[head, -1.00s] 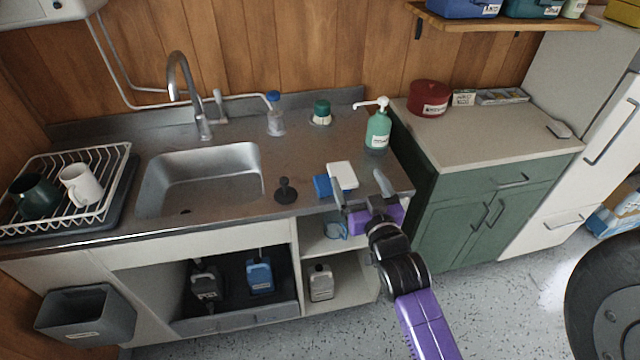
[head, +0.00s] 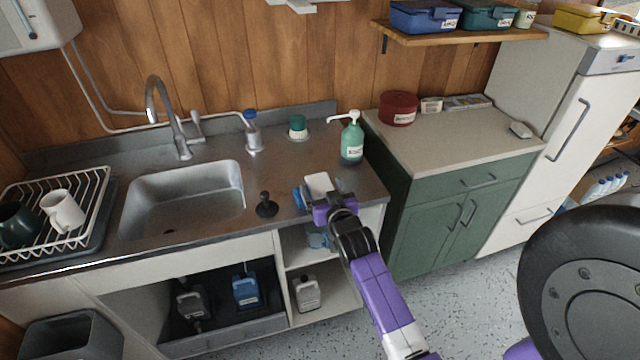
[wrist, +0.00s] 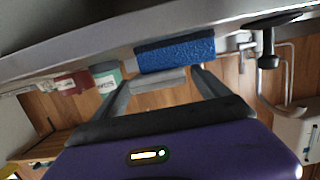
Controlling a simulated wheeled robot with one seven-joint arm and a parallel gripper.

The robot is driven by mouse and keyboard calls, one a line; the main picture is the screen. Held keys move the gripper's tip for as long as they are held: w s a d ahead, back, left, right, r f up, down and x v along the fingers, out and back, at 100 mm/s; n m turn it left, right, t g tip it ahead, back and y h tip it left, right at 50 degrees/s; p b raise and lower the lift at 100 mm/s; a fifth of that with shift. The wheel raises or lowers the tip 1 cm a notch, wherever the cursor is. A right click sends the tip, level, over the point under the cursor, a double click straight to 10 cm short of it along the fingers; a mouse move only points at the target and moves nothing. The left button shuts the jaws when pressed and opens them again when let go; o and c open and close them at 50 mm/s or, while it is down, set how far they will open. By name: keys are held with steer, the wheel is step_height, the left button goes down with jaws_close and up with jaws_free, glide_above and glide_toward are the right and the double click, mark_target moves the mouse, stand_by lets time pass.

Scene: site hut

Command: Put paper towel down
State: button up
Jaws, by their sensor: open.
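I cannot make out anything that is clearly a paper towel. A white block-like thing (head: 317,183) lies near the counter's front edge, right of the sink, beside a blue sponge-like block (head: 299,198). In the wrist view the rough blue block (wrist: 175,52) and a pale bar (wrist: 157,81) show beyond and between my fingers. My gripper (wrist: 160,92) is open, with nothing clearly held. In the head view my gripper (head: 327,205) is at the front edge, close to both blocks and partly covering them; contact cannot be told.
A black plunger-like thing (head: 266,205) stands left of my gripper. A green pump bottle (head: 352,140) stands behind it. The sink (head: 185,198) and dish rack (head: 55,215) are further left. The green cabinet's top (head: 450,130) has free room at its front.

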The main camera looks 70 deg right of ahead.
steer(key=shift+w+d+f, duration=0.1)
steer(key=shift+w+d, duration=0.15)
steer(key=shift+c, duration=0.5)
steer(key=c, duration=1.5)
